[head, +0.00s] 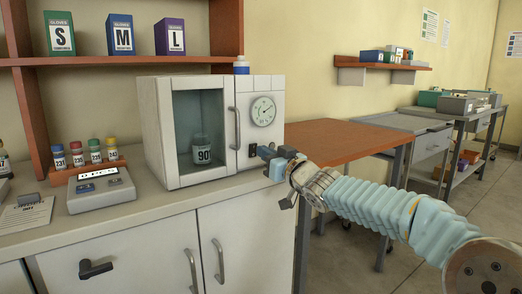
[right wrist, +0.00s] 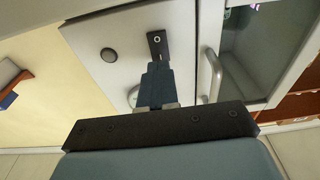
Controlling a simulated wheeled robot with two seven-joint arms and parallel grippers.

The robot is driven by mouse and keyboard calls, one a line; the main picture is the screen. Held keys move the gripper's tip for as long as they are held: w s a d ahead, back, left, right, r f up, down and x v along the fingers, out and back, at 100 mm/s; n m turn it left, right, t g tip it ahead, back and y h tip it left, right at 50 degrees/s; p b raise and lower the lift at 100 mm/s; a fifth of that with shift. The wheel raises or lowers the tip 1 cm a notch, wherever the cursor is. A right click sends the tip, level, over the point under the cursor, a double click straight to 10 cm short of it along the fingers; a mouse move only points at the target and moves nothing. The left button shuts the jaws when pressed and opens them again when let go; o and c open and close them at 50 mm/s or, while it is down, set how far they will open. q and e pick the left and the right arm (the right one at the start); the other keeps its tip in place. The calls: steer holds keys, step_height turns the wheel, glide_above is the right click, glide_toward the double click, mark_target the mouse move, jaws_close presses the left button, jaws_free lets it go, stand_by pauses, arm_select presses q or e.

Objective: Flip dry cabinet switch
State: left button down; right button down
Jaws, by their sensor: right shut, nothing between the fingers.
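The dry cabinet (head: 158,130) is a white box on the counter, with a glass door, a vertical handle (head: 233,128) and a round dial (head: 263,110) on its front panel. Its small dark switch (head: 252,150) is below the dial. In the right wrist view the switch (right wrist: 157,42) is a dark plate with a small light ring. My right gripper (head: 262,151) is shut and empty, its fingertips (right wrist: 156,68) right in front of the switch's lower part. I cannot tell whether they touch. My left gripper is out of view.
A bottle marked 90 (head: 202,150) stands behind the cabinet's glass. Left of the cabinet are a rack of small vials (head: 85,166) and a grey device (head: 100,190). A brown table (head: 340,140) stands to the right. Glove boxes (head: 113,35) sit on the shelf above.

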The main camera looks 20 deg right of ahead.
mark_target(253, 150)
steer(key=shift+x, duration=1.15)
